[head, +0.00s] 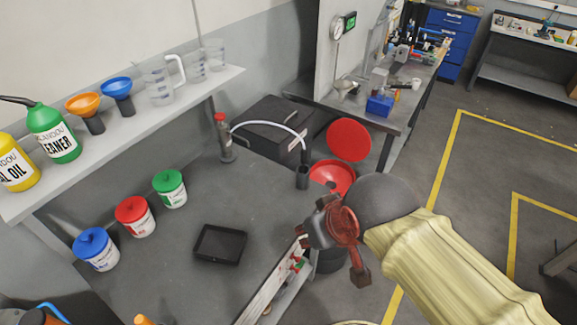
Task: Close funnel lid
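The red funnel (331,179) stands just past the far right corner of the grey workbench, on a dark drum that is largely hidden behind my arm. Its round red lid (349,140) is open, standing up on the far side of the bowl. My gripper (338,238), dark with red parts, is in front of and below the funnel in the picture, apart from the lid. My arm in its yellowish sleeve comes in from the lower right. The fingers are seen at an angle, and I cannot tell whether they are open or shut.
The workbench (180,275) holds a black tray (220,244), several lidded tubs and a grey bottle with a red top (223,137). A white hose (272,125) arches to a dark cup (302,177) near the funnel. The floor (470,200) at right is mostly clear.

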